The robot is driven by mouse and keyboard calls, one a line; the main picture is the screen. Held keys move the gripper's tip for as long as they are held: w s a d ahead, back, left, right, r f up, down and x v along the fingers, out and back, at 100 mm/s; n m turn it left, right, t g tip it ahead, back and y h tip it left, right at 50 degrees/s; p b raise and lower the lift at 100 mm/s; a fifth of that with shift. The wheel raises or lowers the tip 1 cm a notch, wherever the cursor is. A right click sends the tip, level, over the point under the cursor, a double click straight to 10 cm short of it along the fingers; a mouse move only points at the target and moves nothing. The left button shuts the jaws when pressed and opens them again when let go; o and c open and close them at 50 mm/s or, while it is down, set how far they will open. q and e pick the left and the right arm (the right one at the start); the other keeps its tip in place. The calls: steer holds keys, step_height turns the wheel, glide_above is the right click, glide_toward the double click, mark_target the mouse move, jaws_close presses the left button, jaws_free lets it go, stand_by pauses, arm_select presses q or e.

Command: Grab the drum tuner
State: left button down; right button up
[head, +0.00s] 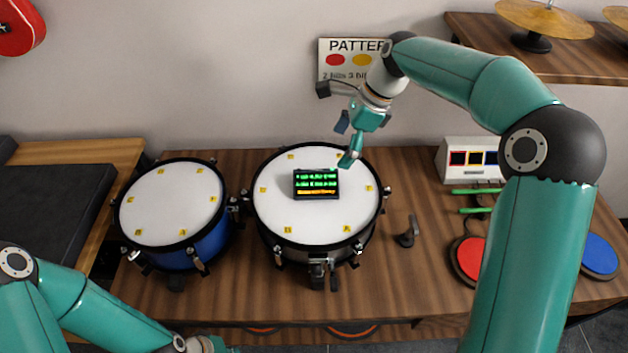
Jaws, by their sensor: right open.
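The drum tuner (316,184), a small black box with a lit screen of green and orange text, lies on the white head of the right-hand drum (288,222). My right gripper (347,145) is open and empty. It is above the far edge of that drum, behind and to the right of the tuner, and appears apart from it. My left arm comes in at the bottom left. Only a small part of my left gripper (217,346) shows at the bottom edge, and its fingers are out of the picture.
A blue drum (170,205) stands to the left on the wooden table (415,285). A small black stand (407,233) is right of the drums. Green sticks (477,191), a red pad (469,258) and a blue pad (599,255) lie further right. A pattern sign (337,47) is behind.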

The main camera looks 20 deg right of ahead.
glide_above(319, 181)
steer(key=d, duration=0.2)
steer(key=f, duration=0.6)
steer(key=shift+s+f, duration=0.1)
steer(key=shift+s, duration=0.15)
steer(key=shift+p+x, duration=0.5)
steer(key=shift+x, duration=2.45)
steer(key=shift+d, duration=0.15)
steer(key=c, duration=1.3)
